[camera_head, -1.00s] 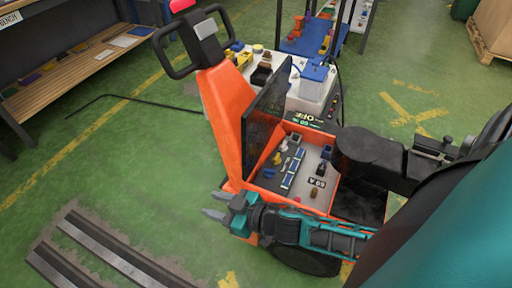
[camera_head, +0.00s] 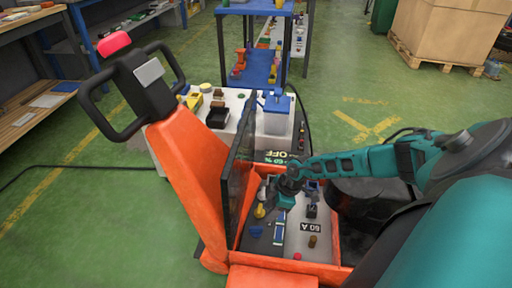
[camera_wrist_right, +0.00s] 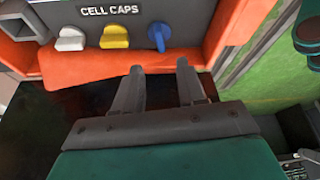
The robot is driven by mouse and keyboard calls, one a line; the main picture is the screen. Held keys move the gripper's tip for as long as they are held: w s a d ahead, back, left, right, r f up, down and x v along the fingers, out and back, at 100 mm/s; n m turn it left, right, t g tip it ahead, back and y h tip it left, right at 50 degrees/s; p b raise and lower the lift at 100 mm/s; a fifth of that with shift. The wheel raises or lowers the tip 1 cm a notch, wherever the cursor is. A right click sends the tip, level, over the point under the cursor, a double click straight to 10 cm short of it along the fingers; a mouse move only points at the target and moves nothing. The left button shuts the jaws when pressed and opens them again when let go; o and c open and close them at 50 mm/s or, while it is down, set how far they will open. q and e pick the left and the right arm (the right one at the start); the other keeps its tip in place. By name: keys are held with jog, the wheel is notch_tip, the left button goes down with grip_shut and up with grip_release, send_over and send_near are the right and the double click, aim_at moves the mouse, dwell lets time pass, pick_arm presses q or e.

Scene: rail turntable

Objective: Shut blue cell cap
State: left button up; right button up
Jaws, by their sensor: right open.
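The blue cell cap (camera_wrist_right: 158,36) shows in the right wrist view under the CELL CAPS label, the rightmost in a row. Its blue handle juts out more than the flatter yellow cap (camera_wrist_right: 115,37) and white cap (camera_wrist_right: 70,38). In the head view the blue cap (camera_head: 256,232) sits below the yellow cap (camera_head: 259,211) on the grey panel; the white cap is not clearly seen. My right gripper (camera_wrist_right: 159,70) is open and empty, its fingers pointing towards the blue cap, apart from it. In the head view my right gripper (camera_head: 286,189) hangs over the panel's far part. My left gripper is out of view.
The panel (camera_head: 291,239) lies in an orange truck body (camera_head: 320,273), with an upright dark lid (camera_head: 238,170) along its left side. A 60 A label (camera_head: 311,227), a red button (camera_head: 297,256) and switches share the panel. A blue shelf (camera_head: 258,65) stands behind.

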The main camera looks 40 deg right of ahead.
aim_at(256, 228)
jog(key=b+x, duration=0.4)
jog(key=x, duration=0.4)
jog(key=shift+w+a+f+b, duration=0.1)
jog(key=shift+a+f+b, duration=0.05)
jog(key=shift+f+b, duration=0.2)
jog(key=shift+w+a+f+b, duration=0.1)
jog(key=shift+f+b, duration=0.1)
jog(key=shift+f, duration=0.1)
jog(key=shift+w+a+f+b, duration=0.1)
jog(key=shift+a+f+b, duration=0.1)
jog(key=shift+f, duration=0.15)
jog(key=shift+c, duration=0.4)
grip_shut()
